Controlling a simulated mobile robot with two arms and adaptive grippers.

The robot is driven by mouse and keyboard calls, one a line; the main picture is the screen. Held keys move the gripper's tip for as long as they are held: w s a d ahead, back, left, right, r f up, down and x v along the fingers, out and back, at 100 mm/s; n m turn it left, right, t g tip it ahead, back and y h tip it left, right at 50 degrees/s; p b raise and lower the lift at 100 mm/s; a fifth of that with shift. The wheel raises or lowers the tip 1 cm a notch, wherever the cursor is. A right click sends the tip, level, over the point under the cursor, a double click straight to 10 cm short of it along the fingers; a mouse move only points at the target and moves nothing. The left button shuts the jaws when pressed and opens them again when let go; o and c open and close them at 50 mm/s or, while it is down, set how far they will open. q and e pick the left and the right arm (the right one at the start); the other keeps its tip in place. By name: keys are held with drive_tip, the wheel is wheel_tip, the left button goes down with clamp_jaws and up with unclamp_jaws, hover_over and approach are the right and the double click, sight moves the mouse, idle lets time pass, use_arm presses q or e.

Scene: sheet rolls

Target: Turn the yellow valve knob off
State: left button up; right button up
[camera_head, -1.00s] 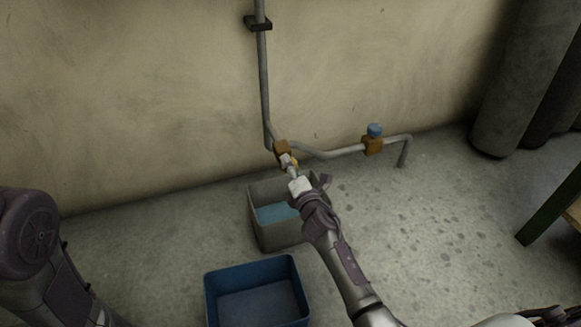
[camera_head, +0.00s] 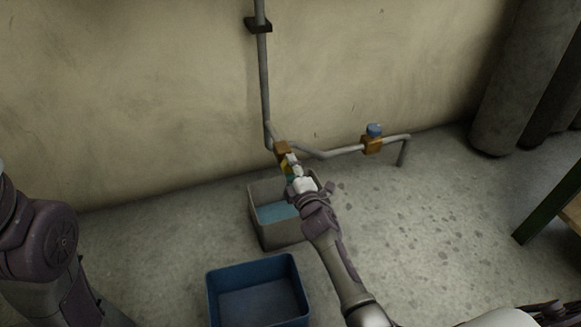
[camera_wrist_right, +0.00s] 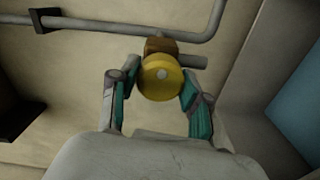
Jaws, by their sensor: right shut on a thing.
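The yellow valve knob (camera_wrist_right: 161,76) is round, with a pale centre, on an orange-brown valve body (camera_wrist_right: 160,46) on the grey pipe. In the head view the knob (camera_head: 284,164) shows only as a small yellow patch, partly covered by my gripper. My right gripper (camera_wrist_right: 160,88) has its teal-padded fingers on both sides of the knob and is shut on it. In the head view the right gripper (camera_head: 290,168) reaches the valve from the lower right. My left gripper is out of view; only part of the left arm shows.
A grey bin (camera_head: 257,225) with blue liquid stands below the valve. A blue bin (camera_head: 216,288) stands in front of it. A second valve with a blue knob (camera_head: 374,130) sits further right along the pipe. The floor at right is mostly clear.

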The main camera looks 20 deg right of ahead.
idle(0.3)
drive_tip(key=o, duration=1.1)
drive_tip(key=shift+o, duration=0.2)
drive_tip(key=s, duration=1.2)
drive_tip(key=shift+d, duration=0.25)
